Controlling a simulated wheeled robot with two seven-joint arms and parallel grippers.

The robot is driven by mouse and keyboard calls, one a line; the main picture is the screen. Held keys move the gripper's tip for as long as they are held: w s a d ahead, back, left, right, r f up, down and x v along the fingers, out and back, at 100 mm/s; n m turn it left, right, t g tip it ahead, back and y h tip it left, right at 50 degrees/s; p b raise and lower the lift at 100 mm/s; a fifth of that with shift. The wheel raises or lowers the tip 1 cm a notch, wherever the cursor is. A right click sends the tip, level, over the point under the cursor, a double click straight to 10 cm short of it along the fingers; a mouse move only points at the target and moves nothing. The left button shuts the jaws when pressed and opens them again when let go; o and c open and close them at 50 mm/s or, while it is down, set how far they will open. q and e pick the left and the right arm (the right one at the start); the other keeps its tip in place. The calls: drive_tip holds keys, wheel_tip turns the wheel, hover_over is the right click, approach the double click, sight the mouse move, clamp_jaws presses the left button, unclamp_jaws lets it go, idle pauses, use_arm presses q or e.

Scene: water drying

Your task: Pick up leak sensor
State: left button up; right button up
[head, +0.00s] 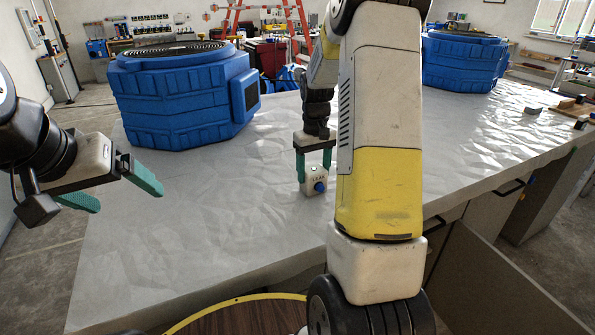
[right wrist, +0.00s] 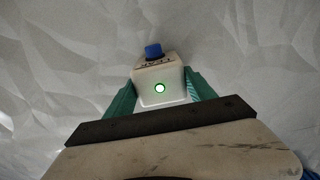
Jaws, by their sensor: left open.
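The leak sensor (head: 314,183) is a small white box with a blue knob, at the middle of the covered table. I cannot tell whether the sensor touches the table. My left gripper (head: 122,190) is open and empty over the table's left edge, apart from the sensor.
A large blue tank (head: 185,100) stands at the table's back left, and another blue tank (head: 463,62) at the back right. The crinkled white-covered table (head: 220,225) is clear in front. Small items (head: 575,105) lie near its right edge. A red ladder (head: 268,18) stands behind.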

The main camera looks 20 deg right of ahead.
drive_tip(key=c, duration=0.9)
drive_tip(key=shift+r, duration=0.15)
